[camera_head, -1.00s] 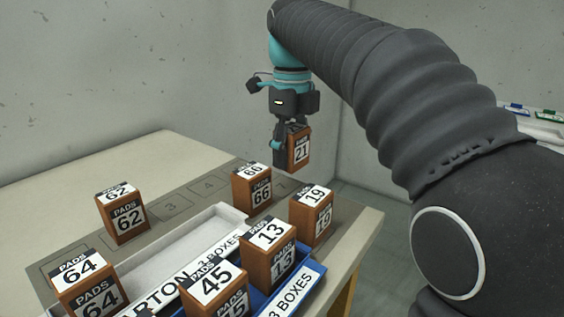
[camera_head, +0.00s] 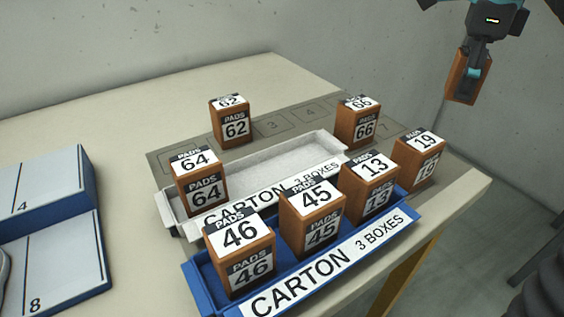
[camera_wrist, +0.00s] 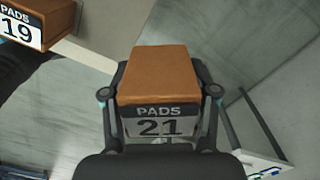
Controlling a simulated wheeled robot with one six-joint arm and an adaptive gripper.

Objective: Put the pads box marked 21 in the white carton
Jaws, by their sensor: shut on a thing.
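My gripper (camera_head: 472,74) is shut on the brown pads box marked 21 (camera_head: 459,80), high at the upper right of the head view. The wrist view shows this box (camera_wrist: 160,75) between both fingers, its 21 label facing the camera.
The blue carton (camera_head: 395,225) in front holds boxes 46 (camera_head: 240,255), 45 (camera_head: 313,222) and 13 (camera_head: 370,185). Boxes 62 (camera_head: 232,125) and 66 (camera_head: 358,125) stand behind the white carton, box 19 (camera_head: 420,160) at right. A blue-edged rack (camera_head: 60,235) stands at left.

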